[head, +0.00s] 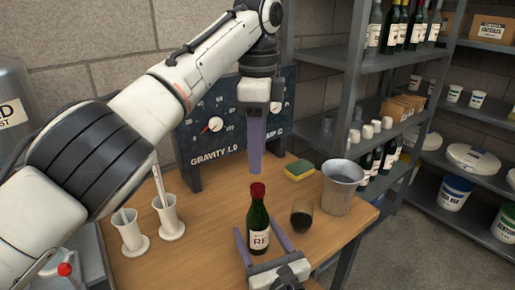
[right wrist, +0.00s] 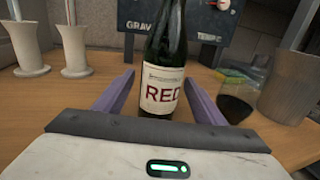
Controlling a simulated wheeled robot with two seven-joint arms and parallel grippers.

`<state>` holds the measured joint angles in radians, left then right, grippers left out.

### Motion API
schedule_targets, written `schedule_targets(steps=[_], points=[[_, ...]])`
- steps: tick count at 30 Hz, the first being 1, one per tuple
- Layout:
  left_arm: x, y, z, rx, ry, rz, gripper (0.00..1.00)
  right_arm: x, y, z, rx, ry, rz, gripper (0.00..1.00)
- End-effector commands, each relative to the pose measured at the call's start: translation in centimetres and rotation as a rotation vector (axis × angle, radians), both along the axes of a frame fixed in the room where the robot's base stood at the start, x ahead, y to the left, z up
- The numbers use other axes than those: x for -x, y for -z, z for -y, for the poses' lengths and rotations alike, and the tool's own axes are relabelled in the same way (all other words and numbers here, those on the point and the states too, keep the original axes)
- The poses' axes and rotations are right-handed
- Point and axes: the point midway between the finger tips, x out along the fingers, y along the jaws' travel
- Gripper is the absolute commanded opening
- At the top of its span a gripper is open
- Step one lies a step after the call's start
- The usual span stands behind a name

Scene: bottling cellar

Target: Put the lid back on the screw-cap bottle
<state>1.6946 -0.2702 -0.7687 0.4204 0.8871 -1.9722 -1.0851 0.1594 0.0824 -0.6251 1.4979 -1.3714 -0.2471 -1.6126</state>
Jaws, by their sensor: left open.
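The green glass bottle (head: 258,227), with a white label reading RED, stands upright on the wooden table. A red lid (head: 257,190) sits on its mouth; I cannot tell whether it is screwed tight. The bottle's body also shows in the right wrist view (right wrist: 162,88), where its top is out of frame. My left gripper (head: 255,172) points down just above the lid, open and seen edge-on, apart from it. My right gripper (head: 262,236) is open, its purple fingers on either side of the bottle's lower body, with gaps visible in the right wrist view (right wrist: 160,82).
A glass of dark wine (head: 301,215) stands close right of the bottle, with a metal bucket (head: 342,187) beyond. A sponge (head: 299,170) lies behind. Two white cylinders (head: 169,217) (head: 130,233) stand left. A gauge board (head: 235,125) stands at the back.

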Motion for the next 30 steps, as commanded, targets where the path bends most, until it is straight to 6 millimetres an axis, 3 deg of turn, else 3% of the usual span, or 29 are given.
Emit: schedule_targets(steps=[10, 22, 30], points=[[0.0, -0.1, 0.0, 0.000, 0.000, 0.000, 0.46, 0.8, 0.1, 0.4, 0.002, 0.000, -0.002, 0.64], [0.0, -0.1, 0.0, 0.000, 0.000, 0.000, 0.46, 7.7, 0.1, 2.9, 0.002, -0.002, -0.002, 0.64], [0.0, 0.1, 0.0, 0.000, 0.000, 0.000, 0.46, 9.6, 0.0, 3.7, 0.000, 0.000, 0.000, 0.64]])
